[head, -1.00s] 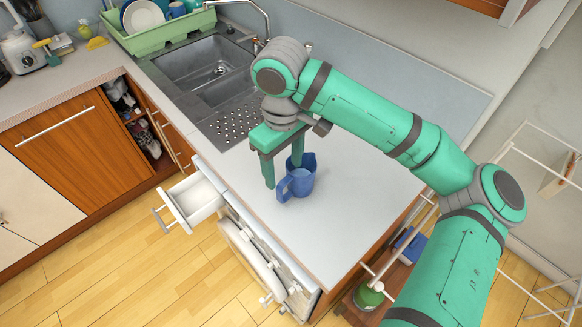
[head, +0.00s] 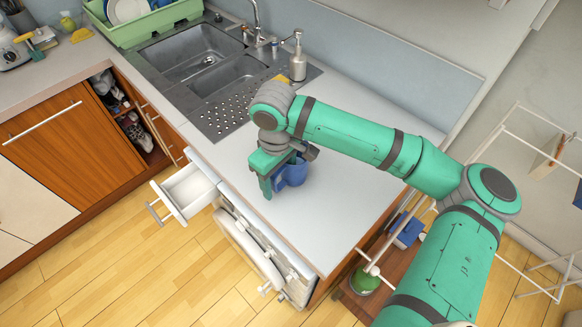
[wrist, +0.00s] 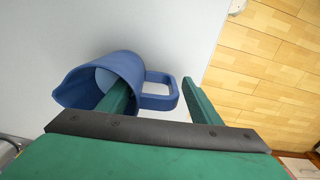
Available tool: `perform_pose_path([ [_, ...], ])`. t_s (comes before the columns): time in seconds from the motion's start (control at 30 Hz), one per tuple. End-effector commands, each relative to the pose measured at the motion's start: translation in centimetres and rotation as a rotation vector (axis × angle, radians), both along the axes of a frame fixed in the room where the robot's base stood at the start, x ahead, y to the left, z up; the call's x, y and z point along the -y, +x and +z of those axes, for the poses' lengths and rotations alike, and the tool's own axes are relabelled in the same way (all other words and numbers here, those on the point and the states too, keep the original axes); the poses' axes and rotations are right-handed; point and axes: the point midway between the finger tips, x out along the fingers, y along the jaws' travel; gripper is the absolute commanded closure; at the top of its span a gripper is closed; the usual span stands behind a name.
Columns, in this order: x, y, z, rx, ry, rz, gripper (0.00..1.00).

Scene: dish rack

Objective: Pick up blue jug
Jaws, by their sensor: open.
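The blue jug (head: 294,174) stands on the light countertop, partly hidden behind my gripper (head: 277,182) in the head view. My gripper is open and low over the jug, fingers pointing down. In the wrist view the jug (wrist: 85,82) is on the left with its mouth toward the camera and its handle (wrist: 160,102) pointing right. The handle lies between the two fingers of my gripper (wrist: 160,86). The left finger appears to reach into the jug's mouth; the right finger is beyond the handle. I cannot tell whether either touches the jug.
The sink (head: 195,52) and a soap dispenser (head: 298,58) are behind the gripper. A green dish rack (head: 155,24) stands at the back left. An open drawer (head: 188,190) juts out at the counter's front. The counter (head: 335,225) to the right of the jug is clear.

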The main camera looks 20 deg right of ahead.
Motion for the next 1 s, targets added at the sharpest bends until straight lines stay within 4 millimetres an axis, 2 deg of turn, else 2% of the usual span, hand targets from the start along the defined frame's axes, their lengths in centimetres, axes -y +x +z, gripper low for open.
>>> perform_pose_path([
  [0.27,0.0,0.0,-0.3,0.0,0.0,0.0,0.42],
  [0.4,0.0,0.0,-0.3,0.0,0.0,0.0,0.75],
  [0.5,0.0,0.0,-0.3,0.0,0.0,0.0,0.96],
  [0.8,0.0,0.0,0.0,0.001,0.0,0.0,0.96],
  [1.0,-0.1,0.1,1.7,0.003,0.001,0.001,0.96],
])
